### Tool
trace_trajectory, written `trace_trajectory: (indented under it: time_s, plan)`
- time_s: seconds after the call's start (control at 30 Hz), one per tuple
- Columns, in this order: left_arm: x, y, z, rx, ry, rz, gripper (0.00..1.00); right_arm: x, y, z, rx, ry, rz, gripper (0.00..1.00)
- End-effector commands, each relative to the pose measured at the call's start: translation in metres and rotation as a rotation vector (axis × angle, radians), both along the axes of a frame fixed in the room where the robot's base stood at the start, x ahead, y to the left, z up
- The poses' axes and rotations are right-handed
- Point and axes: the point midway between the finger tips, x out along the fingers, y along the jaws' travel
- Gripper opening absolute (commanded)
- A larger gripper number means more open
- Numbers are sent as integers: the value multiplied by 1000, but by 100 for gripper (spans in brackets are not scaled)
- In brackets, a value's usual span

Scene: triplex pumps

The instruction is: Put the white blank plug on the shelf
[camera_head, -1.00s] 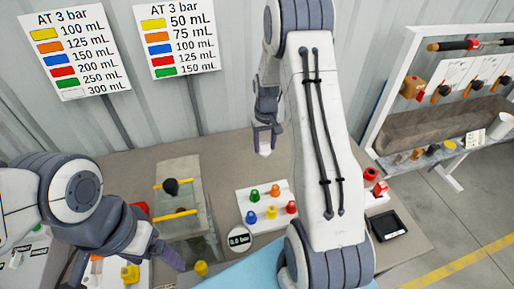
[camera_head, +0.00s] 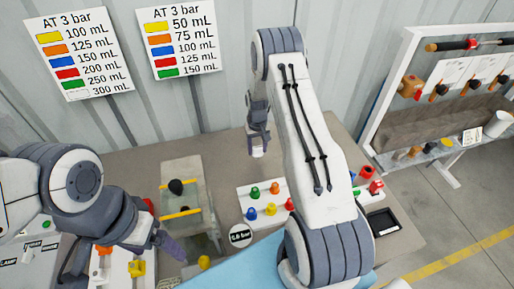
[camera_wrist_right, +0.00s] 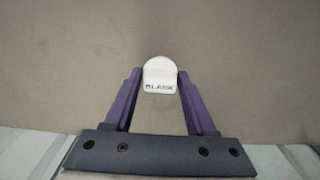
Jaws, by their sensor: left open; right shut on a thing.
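The white blank plug (camera_wrist_right: 159,76), marked "BLANK", is between the fingertips of my right gripper (camera_wrist_right: 158,86) in the right wrist view. That gripper is shut on it, with plain grey-brown surface behind. My left gripper (camera_head: 172,246) is open and empty at the lower left, near the glass-like tank. A shelf (camera_head: 458,149) with several coloured plugs and a white cylinder is on the rack at the right.
A white block with coloured plugs (camera_head: 252,192), a round gauge (camera_head: 240,236) and a black tray (camera_head: 384,222) are on the bench. Red parts (camera_head: 375,187) stand near the tray. The tank (camera_head: 183,175) has yellow bars. My right arm hides the bench's middle.

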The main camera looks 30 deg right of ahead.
Motion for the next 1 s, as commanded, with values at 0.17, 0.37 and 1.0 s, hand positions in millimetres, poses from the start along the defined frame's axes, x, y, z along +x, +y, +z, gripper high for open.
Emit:
trace_trajectory:
  time_s: [0.17,0.37,1.0]
  plan:
    - [0,0,-2,0,0,0,86,0,0,-3,0,0,0,86]
    - [0,0,-2,0,0,0,86,0,0,-3,0,1,0,86]
    - [0,0,-31,0,0,-2,86,1,0,83,-2,-6,0,86]
